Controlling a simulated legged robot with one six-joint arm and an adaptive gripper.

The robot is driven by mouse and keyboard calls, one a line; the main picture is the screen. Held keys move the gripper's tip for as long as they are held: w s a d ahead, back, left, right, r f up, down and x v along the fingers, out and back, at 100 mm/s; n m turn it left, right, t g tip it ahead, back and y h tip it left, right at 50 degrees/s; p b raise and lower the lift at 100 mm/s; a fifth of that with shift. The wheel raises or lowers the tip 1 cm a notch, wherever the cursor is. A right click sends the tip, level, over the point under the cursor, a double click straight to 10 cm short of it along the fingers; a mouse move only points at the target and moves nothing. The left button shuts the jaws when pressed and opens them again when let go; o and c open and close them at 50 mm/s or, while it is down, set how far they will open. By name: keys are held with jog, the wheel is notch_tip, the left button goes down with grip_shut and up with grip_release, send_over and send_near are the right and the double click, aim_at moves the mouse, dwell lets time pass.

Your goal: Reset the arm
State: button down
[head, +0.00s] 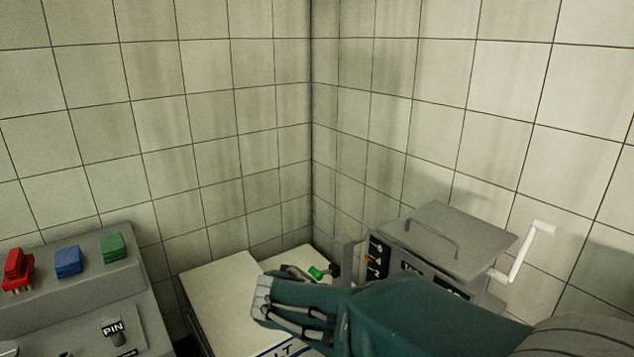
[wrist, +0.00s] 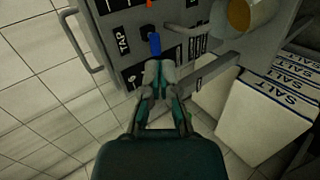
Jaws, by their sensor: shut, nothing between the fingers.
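My gripper (head: 264,299) reaches in from the lower right in the head view, with its fingers pointing left above pale boxes. It also shows in the middle of the wrist view (wrist: 159,68), with its fingers together and nothing between them. A blue knob or lever (wrist: 155,44) on a grey panel (wrist: 185,18) appears just beyond the fingertips in that view. I cannot tell whether they touch. My arm hides part of the boxes and the lower part of the grey machine behind it.
A grey machine (head: 438,228) with a white crank (head: 524,250) stands at the right. A grey console (head: 82,297) with red (head: 16,268), blue (head: 68,261) and green (head: 113,247) pieces is at the left. Salt packages (wrist: 240,122) lie at the wrist view's right. Tiled walls close the corner.

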jog(key=s+d+r+m+y, duration=0.1)
jog(key=s+d+m+y, duration=0.2)
jog(key=s, duration=0.6)
jog(key=s+d+r+m+y, duration=0.1)
jog(key=s+d+m+y, duration=0.2)
jog(key=s+y, duration=0.3)
jog(key=s, duration=0.3)
jog(key=shift+s+d+r, duration=0.15)
jog(key=shift+s+d, duration=0.15)
jog(key=shift+s, duration=0.05)
